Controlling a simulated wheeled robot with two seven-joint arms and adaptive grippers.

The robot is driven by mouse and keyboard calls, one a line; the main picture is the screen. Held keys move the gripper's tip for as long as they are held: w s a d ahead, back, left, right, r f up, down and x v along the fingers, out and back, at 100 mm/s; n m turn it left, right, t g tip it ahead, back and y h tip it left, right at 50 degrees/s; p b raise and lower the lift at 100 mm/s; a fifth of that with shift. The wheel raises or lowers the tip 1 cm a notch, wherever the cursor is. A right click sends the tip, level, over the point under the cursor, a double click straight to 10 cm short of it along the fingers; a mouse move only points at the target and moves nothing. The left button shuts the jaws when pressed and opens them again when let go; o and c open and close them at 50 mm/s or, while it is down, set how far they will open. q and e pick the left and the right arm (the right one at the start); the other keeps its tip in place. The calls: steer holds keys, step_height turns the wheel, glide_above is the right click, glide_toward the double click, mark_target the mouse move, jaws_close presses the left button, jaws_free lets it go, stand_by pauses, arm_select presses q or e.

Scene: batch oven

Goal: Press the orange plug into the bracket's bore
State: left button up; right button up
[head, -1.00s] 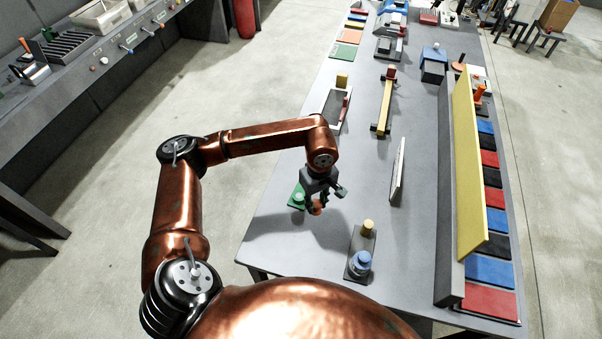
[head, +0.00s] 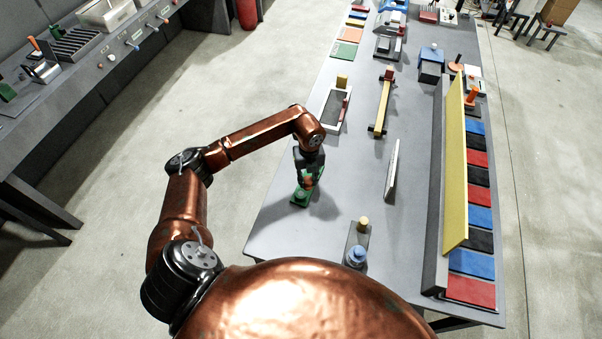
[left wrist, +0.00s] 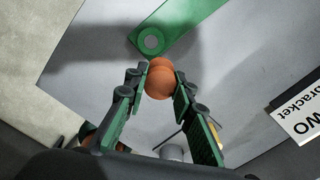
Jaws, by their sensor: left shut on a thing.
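The orange plug (left wrist: 160,80) is held between the fingertips of my left gripper (left wrist: 158,86) in the left wrist view. In the head view my left gripper (head: 307,183) is low over the table, close to the green bracket (head: 299,200). The bracket also shows in the left wrist view as a green strip (left wrist: 185,22) with a round, paler green ring (left wrist: 151,40) at its near end. The plug's height above the bracket is hard to tell. My right gripper is not in view.
A white upright sign (head: 392,168) stands to the right of the bracket; its lettering shows in the left wrist view (left wrist: 297,112). A grey plate with a blue knob (head: 356,257) lies nearer. A long yellow panel (head: 455,170) runs along the right. Table between is clear.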

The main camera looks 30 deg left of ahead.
arm_select(q)
steer(key=n, duration=0.1)
steer(key=a+n+p, duration=0.1)
steer(key=n, duration=0.3)
steer(key=shift+a, duration=0.3)
steer(key=a+n+p, duration=0.1)
steer(key=n, duration=0.3)
steer(key=b, duration=0.4)
glide_above(301, 193)
steer(key=shift+f, duration=3.6)
steer(key=shift+f, duration=0.2)
steer(key=o, duration=1)
steer(key=shift+o, duration=0.2)
